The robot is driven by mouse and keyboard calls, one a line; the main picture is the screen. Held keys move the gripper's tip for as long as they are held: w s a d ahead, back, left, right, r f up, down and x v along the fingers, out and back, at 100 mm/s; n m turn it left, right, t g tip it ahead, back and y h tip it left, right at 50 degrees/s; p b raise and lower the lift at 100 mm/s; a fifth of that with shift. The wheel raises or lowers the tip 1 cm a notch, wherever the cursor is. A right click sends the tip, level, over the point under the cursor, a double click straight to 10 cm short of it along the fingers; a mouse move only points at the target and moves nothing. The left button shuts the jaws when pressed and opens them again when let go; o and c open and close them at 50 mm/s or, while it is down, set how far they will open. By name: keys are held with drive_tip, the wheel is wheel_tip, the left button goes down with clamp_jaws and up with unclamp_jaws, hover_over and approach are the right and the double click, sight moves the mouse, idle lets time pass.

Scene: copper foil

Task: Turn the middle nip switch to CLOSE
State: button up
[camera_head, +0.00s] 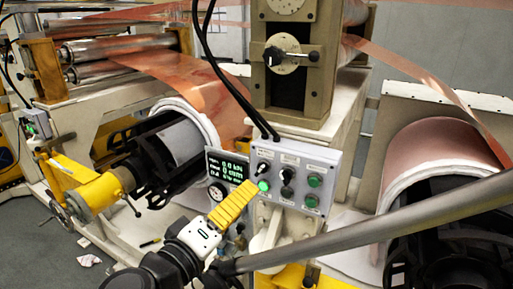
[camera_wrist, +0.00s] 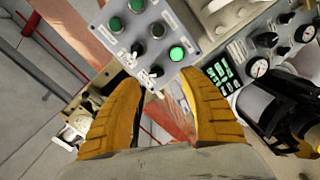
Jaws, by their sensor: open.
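A grey control panel (camera_head: 276,206) faces me in the head view and also shows upside down at the top of the wrist view (camera_wrist: 193,22). Its middle column has an upper dark switch (camera_head: 288,173) and a lower dark switch (camera_head: 287,192). In the wrist view these are the upper-row switch (camera_wrist: 137,49) and the lower-row switch (camera_wrist: 157,29). The labels are too small to read, so I cannot tell which is the nip switch or its setting. My gripper (camera_head: 243,196) has yellow fingers, open and empty in the wrist view (camera_wrist: 158,80), close to the panel's left part.
The panel also has a black knob (camera_head: 265,153), a lit green button (camera_head: 263,186) and unlit green buttons (camera_head: 314,181). A display box (camera_head: 227,167) with a gauge stands left of it. Black cables (camera_head: 234,85) hang above. Copper foil rolls (camera_head: 428,158) flank the machine.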

sight(258, 172)
drive_tip(key=shift+t, duration=0.3)
drive_tip(key=x, duration=0.6)
drive_tip(key=r+x, duration=0.1)
drive_tip(key=x, duration=0.2)
drive_tip(key=shift+w+a+r, duration=0.1)
drive_tip(key=shift+w+a, duration=0.1)
drive_tip(key=shift+w, duration=0.25)
clamp_jaws()
